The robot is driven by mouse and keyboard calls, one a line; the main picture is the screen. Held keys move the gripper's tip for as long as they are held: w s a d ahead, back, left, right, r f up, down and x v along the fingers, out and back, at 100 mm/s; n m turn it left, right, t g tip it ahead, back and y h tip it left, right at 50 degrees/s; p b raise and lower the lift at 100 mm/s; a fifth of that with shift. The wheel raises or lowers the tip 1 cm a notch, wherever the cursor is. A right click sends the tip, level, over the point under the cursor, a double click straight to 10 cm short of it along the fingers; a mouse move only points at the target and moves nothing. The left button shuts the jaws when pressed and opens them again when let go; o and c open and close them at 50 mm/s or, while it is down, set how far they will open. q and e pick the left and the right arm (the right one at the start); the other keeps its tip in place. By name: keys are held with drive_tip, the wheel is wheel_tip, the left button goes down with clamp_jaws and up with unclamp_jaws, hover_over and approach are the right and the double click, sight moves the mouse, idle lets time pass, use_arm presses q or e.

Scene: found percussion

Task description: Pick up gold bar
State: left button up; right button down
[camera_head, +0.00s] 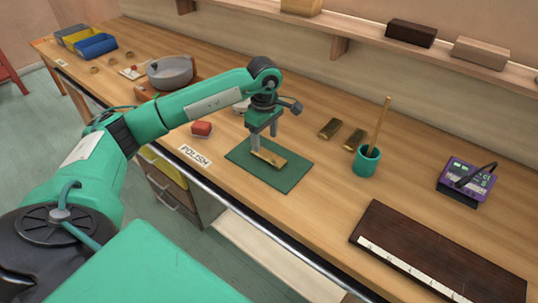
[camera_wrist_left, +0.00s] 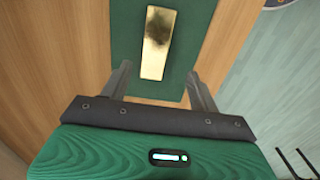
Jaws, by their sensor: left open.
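A shiny gold bar (camera_head: 270,158) lies flat on the dark green mat (camera_head: 283,178) near the table's front edge. In the left wrist view the gold bar (camera_wrist_left: 158,43) lies on the mat (camera_wrist_left: 125,40), just beyond and between the fingers. My left gripper (camera_head: 264,144) points down over the mat, close to the bar. It is open with nothing between its fingers, which also show in the left wrist view (camera_wrist_left: 160,88). I cannot tell whether the fingertips touch the mat. My right gripper is not in view.
Two duller bars (camera_head: 329,129) lie behind the mat. A teal cup (camera_head: 366,162) with a stick, a purple device (camera_head: 466,182) and a dark keyed board (camera_head: 440,255) stand right.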

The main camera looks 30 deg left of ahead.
sight(269, 155)
use_arm(q)
drive_tip(key=shift+w+f, duration=0.1)
drive_tip(key=shift+f, duration=0.65)
drive_tip(key=shift+d+f+p, duration=0.15)
drive_tip(key=shift+f+p, duration=0.1)
drive_tip(key=shift+p, duration=0.05)
drive_tip(key=f, duration=0.1)
drive_tip(key=f+p, duration=0.1)
drive_tip(key=f, duration=0.1)
drive_tip(key=shift+w+d+f, duration=0.25)
drive_tip(key=shift+w+f, duration=0.05)
drive_tip(key=shift+f, duration=0.5)
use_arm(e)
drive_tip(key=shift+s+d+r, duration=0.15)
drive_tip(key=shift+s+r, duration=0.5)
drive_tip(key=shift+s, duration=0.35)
use_arm(q)
drive_tip(key=shift+r, duration=0.1)
clamp_jaws()
